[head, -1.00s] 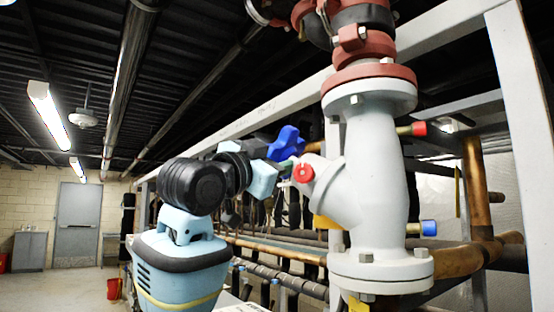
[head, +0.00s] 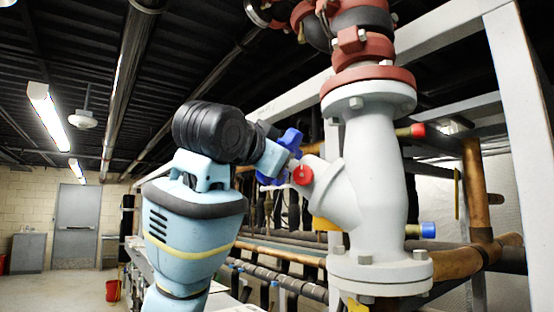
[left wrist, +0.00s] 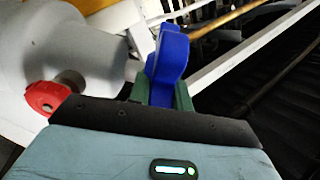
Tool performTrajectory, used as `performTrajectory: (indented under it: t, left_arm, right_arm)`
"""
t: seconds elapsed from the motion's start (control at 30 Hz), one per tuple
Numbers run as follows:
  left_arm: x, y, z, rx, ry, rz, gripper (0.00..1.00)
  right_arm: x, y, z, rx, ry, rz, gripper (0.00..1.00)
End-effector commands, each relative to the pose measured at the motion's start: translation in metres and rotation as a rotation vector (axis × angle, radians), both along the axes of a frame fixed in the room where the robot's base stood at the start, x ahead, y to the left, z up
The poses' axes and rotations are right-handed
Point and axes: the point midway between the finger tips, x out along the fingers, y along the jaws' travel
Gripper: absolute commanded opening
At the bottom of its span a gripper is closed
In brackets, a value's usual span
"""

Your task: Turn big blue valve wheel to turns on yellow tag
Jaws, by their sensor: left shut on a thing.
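The big blue valve wheel (head: 292,138) sits at the left of the white valve body (head: 373,180) in the head view, partly hidden by my left gripper. One blue lobe (left wrist: 167,60) stands between the green fingers of my left gripper (left wrist: 162,92) in the left wrist view. My left gripper (head: 287,160) is shut on the wheel in the head view. A yellow piece (head: 325,223), perhaps the tag, shows under the valve's side branch; no writing can be read on it. My right gripper is not in view.
A red round cap (head: 303,174) sits close to the wheel; it also shows beside my gripper in the left wrist view (left wrist: 46,97). A white frame (head: 522,110) and copper pipes (head: 455,262) stand right and behind. Open floor lies at the left.

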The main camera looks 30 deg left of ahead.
Motion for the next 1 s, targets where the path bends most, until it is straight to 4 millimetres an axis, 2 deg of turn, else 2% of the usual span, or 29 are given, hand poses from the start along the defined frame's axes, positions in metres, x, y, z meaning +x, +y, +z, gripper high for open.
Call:
performTrajectory:
  t: [0.37,0.4,0.57,0.87,1.0]
  left_arm:
    - [0.0,0.0,0.0,-0.003,0.021,0.015,0.0]
    - [0.0,0.0,0.0,-0.003,0.021,0.015,0.23]
    - [0.0,0.0,0.0,-0.003,0.02,0.014,0.42]
    - [-0.002,0.0,0.001,-0.003,0.019,0.014,0.42]
    - [-0.015,-0.002,0.002,-0.003,0.016,0.013,0.42]
  right_arm:
    - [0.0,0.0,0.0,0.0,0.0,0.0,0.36]
    - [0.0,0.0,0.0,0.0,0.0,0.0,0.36]
    - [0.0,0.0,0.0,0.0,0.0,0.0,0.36]
    - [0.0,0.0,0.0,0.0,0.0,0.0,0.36]
    - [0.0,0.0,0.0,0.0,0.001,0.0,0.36]
